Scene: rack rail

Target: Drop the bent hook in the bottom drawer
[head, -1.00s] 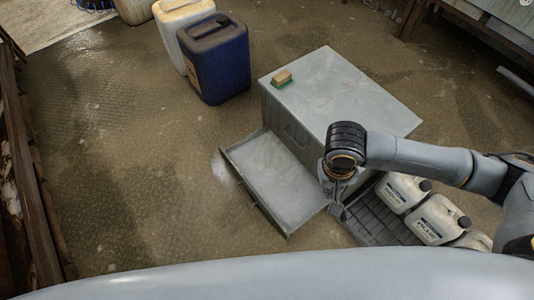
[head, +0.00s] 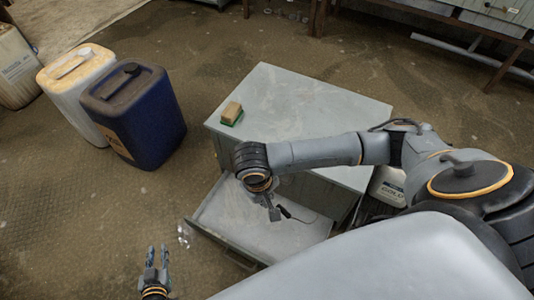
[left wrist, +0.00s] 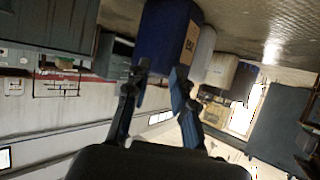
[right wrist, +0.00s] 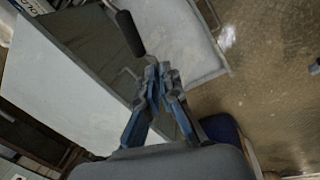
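The grey cabinet (head: 320,105) has a low drawer (head: 222,246) pulled open. My right gripper (head: 273,213) points down over the open drawer. The bent hook (head: 286,213), with a black handle and thin wire, shows beside its fingertips. In the right wrist view, the black handle (right wrist: 130,34) lies just beyond my right fingertips (right wrist: 163,72), and its wire runs to them. The fingers are nearly together on the wire. The hook's height above the drawer floor is hard to tell. My left gripper (head: 157,256) is open and empty, left of the drawer; its fingers stand apart in the left wrist view (left wrist: 160,80).
A green and tan sponge-like block (head: 231,113) sits on the cabinet top. A blue canister (head: 140,120) and a white one (head: 75,75) stand left of the cabinet. A pale jug (head: 386,187) stands at its right.

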